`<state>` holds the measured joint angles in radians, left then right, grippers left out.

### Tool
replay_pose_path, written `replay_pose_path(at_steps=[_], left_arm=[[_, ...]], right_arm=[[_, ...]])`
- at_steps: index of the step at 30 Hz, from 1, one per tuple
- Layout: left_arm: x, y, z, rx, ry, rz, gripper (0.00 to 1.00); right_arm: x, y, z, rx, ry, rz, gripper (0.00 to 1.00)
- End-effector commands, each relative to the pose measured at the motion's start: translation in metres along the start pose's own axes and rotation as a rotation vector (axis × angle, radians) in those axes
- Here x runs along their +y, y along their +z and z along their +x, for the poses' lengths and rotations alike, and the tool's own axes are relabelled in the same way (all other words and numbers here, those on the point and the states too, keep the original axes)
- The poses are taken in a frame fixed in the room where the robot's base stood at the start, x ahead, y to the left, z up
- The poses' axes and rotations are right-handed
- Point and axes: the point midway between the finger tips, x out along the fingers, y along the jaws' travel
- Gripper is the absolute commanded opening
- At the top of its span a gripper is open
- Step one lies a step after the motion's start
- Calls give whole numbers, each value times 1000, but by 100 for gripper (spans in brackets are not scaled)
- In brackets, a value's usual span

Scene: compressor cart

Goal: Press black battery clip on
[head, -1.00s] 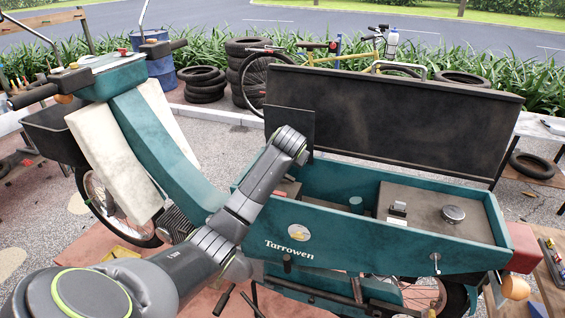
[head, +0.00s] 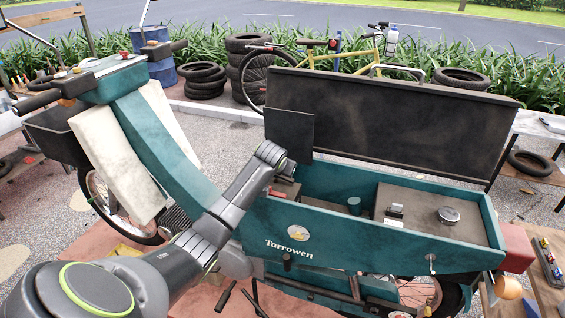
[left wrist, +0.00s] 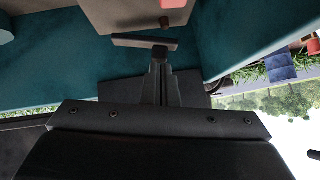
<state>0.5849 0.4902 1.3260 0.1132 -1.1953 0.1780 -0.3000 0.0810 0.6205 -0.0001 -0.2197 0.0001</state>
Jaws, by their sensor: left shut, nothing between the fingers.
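The teal cargo box (head: 375,245) of the cart stands open, its dark lid raised. My left arm reaches over its left end; in the head view the fingers are hidden behind the wrist and box wall. In the left wrist view my left gripper (left wrist: 160,62) is shut and empty, pointing at a dark flat bar (left wrist: 145,43), which may be the black clip. I cannot tell whether they touch. Beyond the bar is a brown block (left wrist: 125,15), perhaps the battery, with a small brown post (left wrist: 165,22). A red piece (head: 277,192) shows near the wrist. My right gripper is out of view.
The raised lid (head: 400,120) and a small dark panel (head: 289,135) stand behind my wrist. A brown cover with a round silver cap (head: 449,214) fills the box's right part. The teal frame (head: 160,150) is left of my arm.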

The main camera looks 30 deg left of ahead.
Motion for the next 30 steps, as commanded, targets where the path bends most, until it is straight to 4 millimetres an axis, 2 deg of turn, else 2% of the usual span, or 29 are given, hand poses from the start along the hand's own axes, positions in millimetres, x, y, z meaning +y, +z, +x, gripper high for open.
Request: replay_pose_path(at_steps=[1, 6, 10, 22, 30], left_arm=[[-4, 0, -1, -3, 20, -22, 0], [-11, 6, 5, -3, 78, -83, 0], [-13, 11, 10, -1, 79, -83, 0], [-12, 11, 10, -1, 79, -82, 0], [-3, 5, 5, -1, 79, -81, 0]], right_arm=[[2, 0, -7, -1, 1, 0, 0], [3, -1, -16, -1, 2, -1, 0], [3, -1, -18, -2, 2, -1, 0], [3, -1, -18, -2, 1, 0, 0], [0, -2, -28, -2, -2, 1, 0]])
